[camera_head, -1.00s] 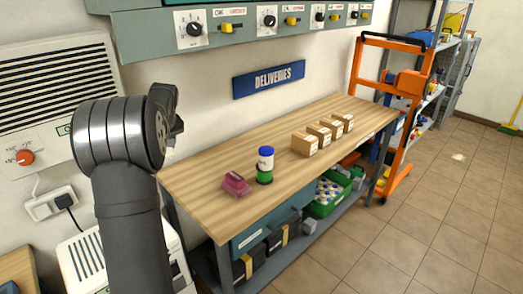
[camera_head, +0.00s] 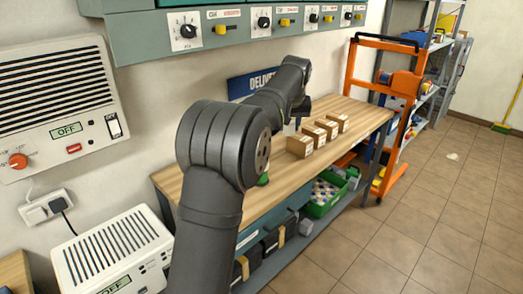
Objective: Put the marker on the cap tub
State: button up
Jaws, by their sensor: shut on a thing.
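My gripper (camera_head: 298,113) is partly in view over the wooden bench, just left of the small cardboard boxes. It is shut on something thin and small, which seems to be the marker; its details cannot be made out. My arm crosses in front of the bench's left part. Only a sliver of a green round thing (camera_head: 263,180) shows beside my arm; it is the base under a white tub with a blue top seen earlier. That tub is now hidden. I cannot tell for certain which of these is the cap tub.
Several cardboard boxes (camera_head: 300,146) stand in a row on the bench (camera_head: 345,112). A blue sign (camera_head: 250,84) hangs behind my arm. A green crate (camera_head: 324,195) sits on the lower shelf. An orange trolley (camera_head: 399,120) stands at the bench's right end.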

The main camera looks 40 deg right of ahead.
jog(key=w+f, duration=0.2)
jog(key=w, duration=0.1)
jog(key=w+f, duration=0.2)
jog(key=w, duration=0.2)
jog(key=w+a+f, duration=0.1)
jog(key=w+f, duration=0.1)
jog(key=w, duration=0.2)
jog(key=shift+w+f, duration=0.1)
jog(key=shift+f, duration=2.3)
jog(key=shift+f, duration=0.1)
jog(key=shift+f, duration=0.1)
jog(key=o, duration=1)
jog(key=v, duration=1.2)
jog(key=shift+r, duration=0.2)
